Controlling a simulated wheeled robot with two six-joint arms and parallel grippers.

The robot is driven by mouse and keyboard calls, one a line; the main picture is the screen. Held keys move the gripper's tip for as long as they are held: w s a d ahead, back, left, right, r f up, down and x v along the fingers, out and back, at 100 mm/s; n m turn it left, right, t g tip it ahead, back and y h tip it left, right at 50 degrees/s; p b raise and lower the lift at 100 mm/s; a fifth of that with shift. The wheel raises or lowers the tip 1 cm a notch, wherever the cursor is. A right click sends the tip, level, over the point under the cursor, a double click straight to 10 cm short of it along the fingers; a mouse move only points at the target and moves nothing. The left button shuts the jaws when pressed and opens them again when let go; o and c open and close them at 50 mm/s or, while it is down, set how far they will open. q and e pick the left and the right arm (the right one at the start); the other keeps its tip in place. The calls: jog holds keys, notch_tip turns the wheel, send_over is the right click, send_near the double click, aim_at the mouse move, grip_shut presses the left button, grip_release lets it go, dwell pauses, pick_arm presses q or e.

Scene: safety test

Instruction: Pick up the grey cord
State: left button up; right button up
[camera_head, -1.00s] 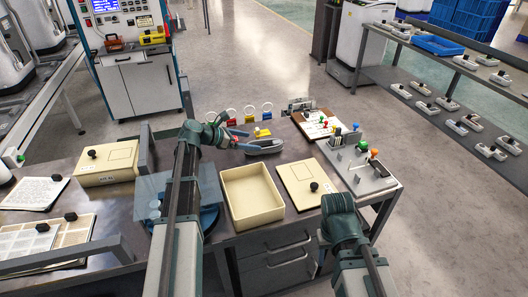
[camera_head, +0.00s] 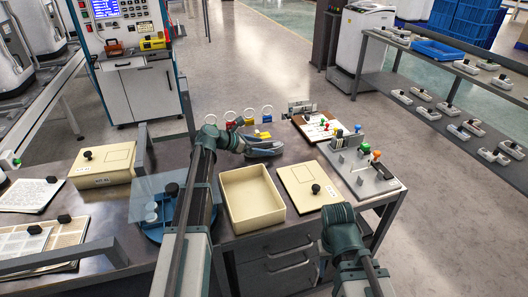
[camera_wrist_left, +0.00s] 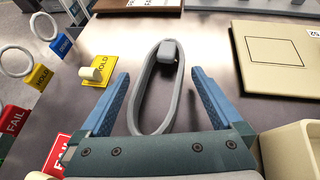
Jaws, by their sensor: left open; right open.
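The grey cord (camera_wrist_left: 169,48) lies on the dark tabletop as a long narrow loop with a grey block at its far end. In the left wrist view it lies between the two blue fingers of my left gripper (camera_wrist_left: 160,73), which is open with a gap on both sides. The loop's near end reaches close to the gripper's palm. In the head view my left gripper (camera_head: 270,146) is over the cord and hides much of it. Only the joint and links of my right arm show at lower right; its gripper is not visible.
A yellow HOLD tag (camera_wrist_left: 103,70) lies close beside the left finger. Coloured tags with white rings stand further left. An empty cream tray (camera_head: 251,196) and a cream panel (camera_head: 309,185) are nearer. A grey fixture with coloured knobs (camera_head: 364,168) is at right.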

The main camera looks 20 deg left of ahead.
aim_at(261, 147)
pick_arm(q)
jog(key=c, duration=1.3)
jog(key=shift+o, duration=0.2)
jog(key=shift+r+p, duration=0.45)
jog(key=shift+r, duration=0.05)
grip_shut()
notch_tip(261, 147, up, 9)
jog(key=p, duration=0.9)
jog(key=shift+r, duration=0.15)
